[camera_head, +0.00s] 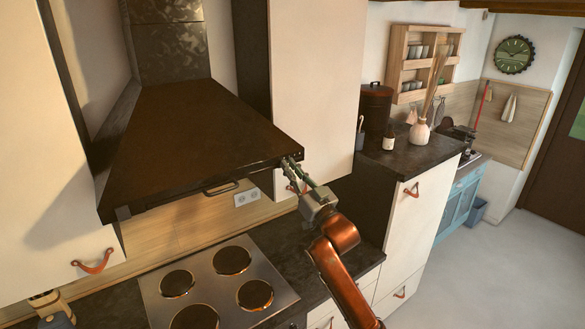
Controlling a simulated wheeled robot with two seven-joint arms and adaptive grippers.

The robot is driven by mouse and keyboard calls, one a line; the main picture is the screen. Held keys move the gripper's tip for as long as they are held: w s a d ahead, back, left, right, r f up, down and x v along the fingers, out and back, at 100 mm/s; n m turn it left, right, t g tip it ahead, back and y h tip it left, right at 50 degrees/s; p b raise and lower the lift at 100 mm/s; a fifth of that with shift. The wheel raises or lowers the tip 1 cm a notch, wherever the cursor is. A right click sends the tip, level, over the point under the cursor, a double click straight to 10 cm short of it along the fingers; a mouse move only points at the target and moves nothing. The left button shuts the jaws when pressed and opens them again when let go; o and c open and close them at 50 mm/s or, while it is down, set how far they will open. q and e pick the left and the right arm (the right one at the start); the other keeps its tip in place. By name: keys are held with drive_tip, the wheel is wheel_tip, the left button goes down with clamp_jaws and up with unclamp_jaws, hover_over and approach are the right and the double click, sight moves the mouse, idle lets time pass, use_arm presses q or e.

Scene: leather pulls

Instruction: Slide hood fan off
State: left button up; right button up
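The dark range hood (195,135) hangs above the stove, with its chimney rising behind it. A bar handle (222,188) shows under its front edge. Small controls (297,155) seem to sit at the hood's right front corner. My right gripper (291,168) is up at that corner, its fingers pointing up and left at the hood edge. Its fingertips are at or very near the controls; I cannot tell if they touch. The fingers look slightly apart, but their opening is too small to judge. My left gripper is not in view.
A cooktop (215,284) with several round burners lies below the hood. White cabinets with leather pulls flank the hood, one pull (94,262) at lower left. A dark counter (412,155) at right holds a vase (419,133), a bottle and a canister. Open floor lies at right.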

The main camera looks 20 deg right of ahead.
drive_tip(key=o, duration=0.4)
drive_tip(key=shift+a, duration=0.3)
drive_tip(key=shift+d, duration=0.2)
drive_tip(key=v, duration=1.2)
drive_tip(key=shift+f, duration=0.1)
